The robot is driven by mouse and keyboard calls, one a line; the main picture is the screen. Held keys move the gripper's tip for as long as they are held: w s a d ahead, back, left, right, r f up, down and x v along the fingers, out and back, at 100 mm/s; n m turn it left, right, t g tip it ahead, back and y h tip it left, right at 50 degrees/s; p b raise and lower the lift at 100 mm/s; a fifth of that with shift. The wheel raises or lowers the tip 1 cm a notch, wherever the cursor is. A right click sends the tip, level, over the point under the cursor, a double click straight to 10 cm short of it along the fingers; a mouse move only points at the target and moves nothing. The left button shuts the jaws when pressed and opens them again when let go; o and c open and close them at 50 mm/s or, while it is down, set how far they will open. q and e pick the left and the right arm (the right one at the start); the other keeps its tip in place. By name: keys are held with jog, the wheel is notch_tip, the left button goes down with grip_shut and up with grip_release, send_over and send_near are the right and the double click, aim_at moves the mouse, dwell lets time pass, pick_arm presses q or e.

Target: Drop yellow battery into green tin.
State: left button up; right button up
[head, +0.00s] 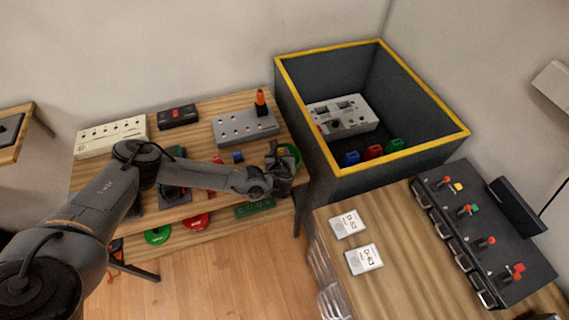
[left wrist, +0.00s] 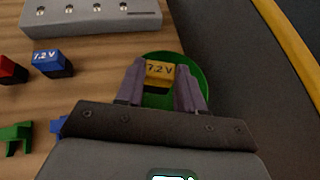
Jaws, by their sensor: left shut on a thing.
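The yellow battery (left wrist: 159,73), marked 7.2 V, is between the two fingers of my left gripper (left wrist: 160,82) in the left wrist view. The gripper is shut on it. The green tin (left wrist: 190,62) shows as a round green rim around and beneath the battery. I cannot tell how far the battery is above the tin's floor. In the head view my left gripper (head: 279,167) is over the right end of the wooden table, and the tin (head: 293,152) shows partly behind it. The battery is hidden there. My right gripper is not in view.
A blue battery (left wrist: 52,62) and a red one (left wrist: 10,70) stand left of the tin. A grey block with holes (head: 245,127) lies behind. A deep dark bin with a yellow rim (head: 448,136) stands close to the right. A second wooden table (head: 400,284) is at the front right.

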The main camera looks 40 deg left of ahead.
pick_arm(q)
jog(key=shift+f, duration=0.1)
jog(key=o, duration=1.2)
jog(key=shift+c, duration=0.2)
jog(key=v, duration=1)
jog(key=shift+s+d+p, duration=0.25)
jog(key=shift+p, duration=0.2)
